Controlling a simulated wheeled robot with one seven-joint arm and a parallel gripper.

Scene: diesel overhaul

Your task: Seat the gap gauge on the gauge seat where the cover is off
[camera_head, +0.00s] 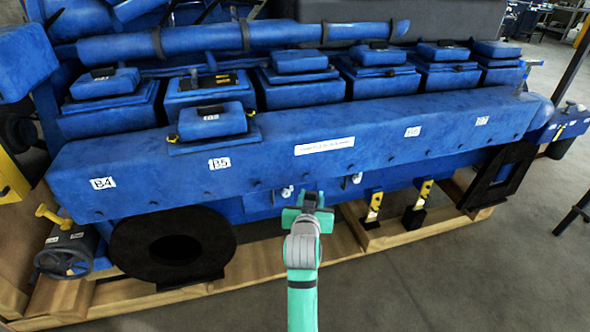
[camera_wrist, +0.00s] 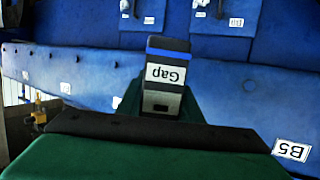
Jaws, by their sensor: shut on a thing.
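The gap gauge (camera_wrist: 165,75), a dark grey and blue block with an upside-down white "Gap" label, is held in my gripper (camera_wrist: 160,118). In the head view my gripper (camera_head: 308,203) is low in front of the blue engine's long side, right of the B5 label, and hides the gauge there. The box without its cover (camera_head: 212,98) is behind the B5 label, with yellow and black parts showing on top. I cannot make out the gauge seat itself. The removed cover (camera_head: 211,121) appears to rest on the ledge in front of that box.
Several covered boxes (camera_head: 380,79) line the engine top, under a long blue pipe (camera_head: 280,34). Two yellow-and-black stands (camera_head: 417,205) and a black ring (camera_head: 172,248) are low in front. Grey floor (camera_head: 470,275) is free at the right.

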